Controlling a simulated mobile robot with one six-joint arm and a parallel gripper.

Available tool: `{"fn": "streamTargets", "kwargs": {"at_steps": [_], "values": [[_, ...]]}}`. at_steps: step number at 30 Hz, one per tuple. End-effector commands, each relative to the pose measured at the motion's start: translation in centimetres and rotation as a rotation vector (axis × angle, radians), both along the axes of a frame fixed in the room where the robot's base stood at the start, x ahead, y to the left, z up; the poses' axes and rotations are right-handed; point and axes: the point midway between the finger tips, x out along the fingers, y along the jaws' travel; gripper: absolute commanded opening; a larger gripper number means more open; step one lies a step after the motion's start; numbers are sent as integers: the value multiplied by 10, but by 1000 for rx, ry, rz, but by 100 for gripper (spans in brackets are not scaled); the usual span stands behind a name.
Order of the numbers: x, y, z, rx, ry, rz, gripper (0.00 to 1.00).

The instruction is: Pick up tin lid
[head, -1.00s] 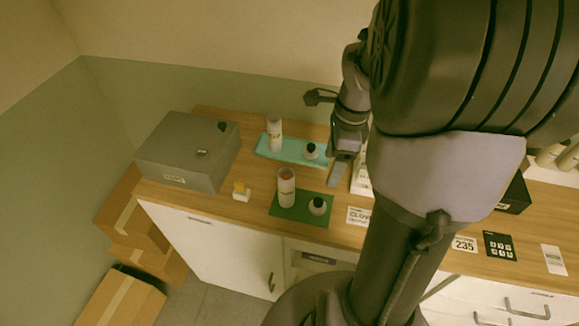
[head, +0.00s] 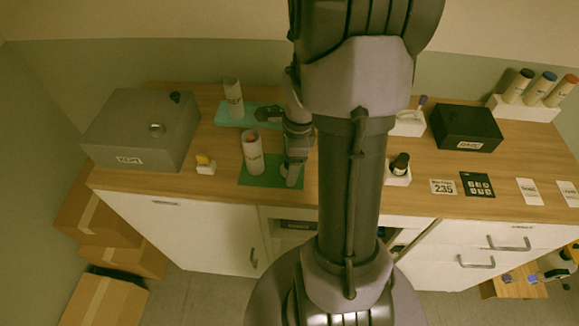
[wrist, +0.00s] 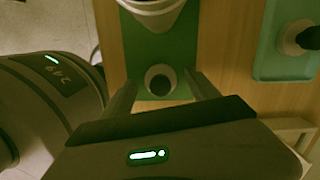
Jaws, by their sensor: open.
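A small round pale lid with a dark knob (wrist: 160,80) lies on a green mat (wrist: 150,48), between my gripper's fingertips in the wrist view. My gripper (wrist: 161,84) is open, one finger on each side of the lid; whether they touch it I cannot tell. In the head view my gripper (head: 292,172) is over the right part of the green mat (head: 262,180) and hides most of the lid. A white tin (head: 252,155) stands on that mat, just left of my gripper. A similar knobbed lid (wrist: 303,38) sits on a teal mat (wrist: 285,68).
Another white tin (head: 233,100) stands on the teal mat behind. A grey box (head: 140,125) and a small yellow-topped item (head: 205,163) stand to the left.

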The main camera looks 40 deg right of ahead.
Motion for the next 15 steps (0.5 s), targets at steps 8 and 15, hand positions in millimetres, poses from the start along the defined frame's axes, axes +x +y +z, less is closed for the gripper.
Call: {"fn": "streamTargets", "kwargs": {"at_steps": [8,15], "values": [[0,0,0,0,0,0,18],[0,0,0,1,1,0,6]]}}
